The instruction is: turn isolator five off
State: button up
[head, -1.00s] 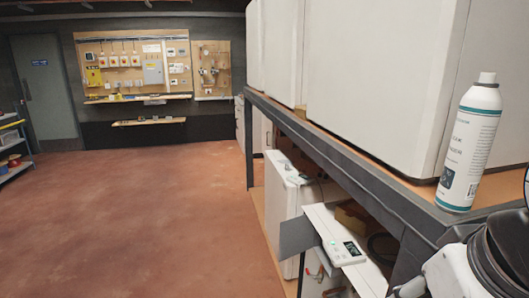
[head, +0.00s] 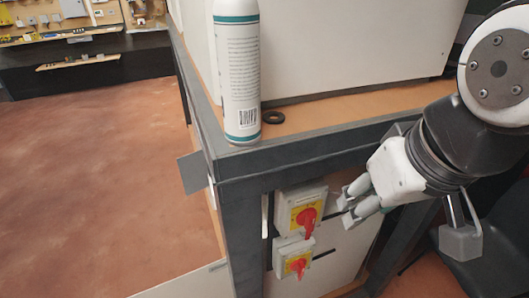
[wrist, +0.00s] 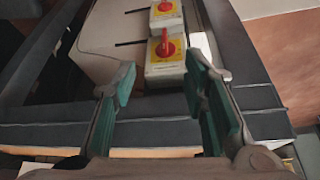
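Two isolators with red rotary handles on yellow plates sit one above the other under the bench edge: the upper isolator (head: 300,208) and the lower isolator (head: 293,258). Their numbers are too small to read, so I cannot tell which is five. The upper handle points down in the head view; the lower handle looks tilted. My gripper (head: 348,206) is just right of the upper isolator. In the wrist view my gripper (wrist: 160,85) is open and empty, with the nearer isolator (wrist: 165,58) beyond its fingertips and the farther isolator (wrist: 166,12) behind. No contact is visible.
A spray can (head: 237,75) stands on the bench corner, with a black ring (head: 271,117) beside it. The dark bench frame (head: 300,155) runs just above the isolators. A grey plate (head: 192,172) sticks out at the left. Open floor (head: 90,180) lies left.

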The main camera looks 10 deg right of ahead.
aim_at(299, 266)
jog(key=k+j, duration=0.2)
jog(key=k, duration=0.25)
jog(key=k+j+z, duration=0.15)
jog(key=k, duration=0.3)
jog(key=k+j, duration=0.25)
jog(key=k, duration=0.2)
jog(key=j+z, duration=0.05)
